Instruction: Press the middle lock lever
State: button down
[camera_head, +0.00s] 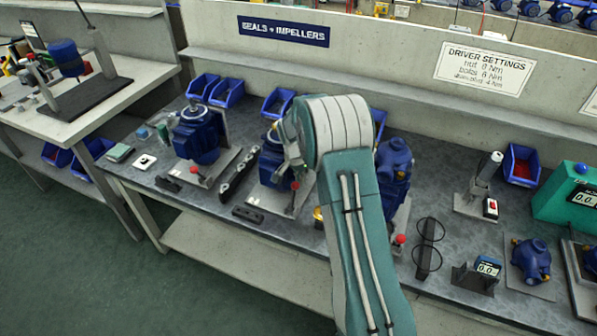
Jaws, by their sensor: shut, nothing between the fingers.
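Three blue pumps stand on grey base plates along the bench, each with a red-knobbed lock lever at its front. The middle pump (271,162) is partly hidden by my arm. The middle lock lever (295,187) shows its red knob just below my gripper. My gripper (287,166) is small and partly covered by my wrist; it looks shut and empty, in front of the middle pump. I cannot tell whether it touches the lever. The left lock lever (196,171) and the right lock lever (399,240) stand clear of my gripper.
The bench (225,225) has a dark slotted rack (239,172) left of the middle pump. Blue bins (226,92) line the back.

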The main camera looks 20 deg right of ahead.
jog(key=shift+a, duration=0.1)
dwell(0.4)
jog(key=shift+s+a+r, duration=0.1)
jog(key=shift+s, duration=0.1)
jog(key=shift+s+a+r+t+h, duration=0.25)
jog(key=shift+s+a+t+h, duration=0.05)
jog(key=shift+t+h, duration=0.3)
jog(key=shift+s+a+r+t+h, duration=0.25)
jog(key=shift+s+a+t+h, duration=0.15)
jog(key=s+a, duration=0.4)
jog(key=shift+s+a, duration=0.15)
jog(key=shift+s, duration=0.05)
dwell(0.5)
jog(key=shift+s+a+f, duration=0.1)
jog(key=shift+s, duration=0.1)
dwell(0.4)
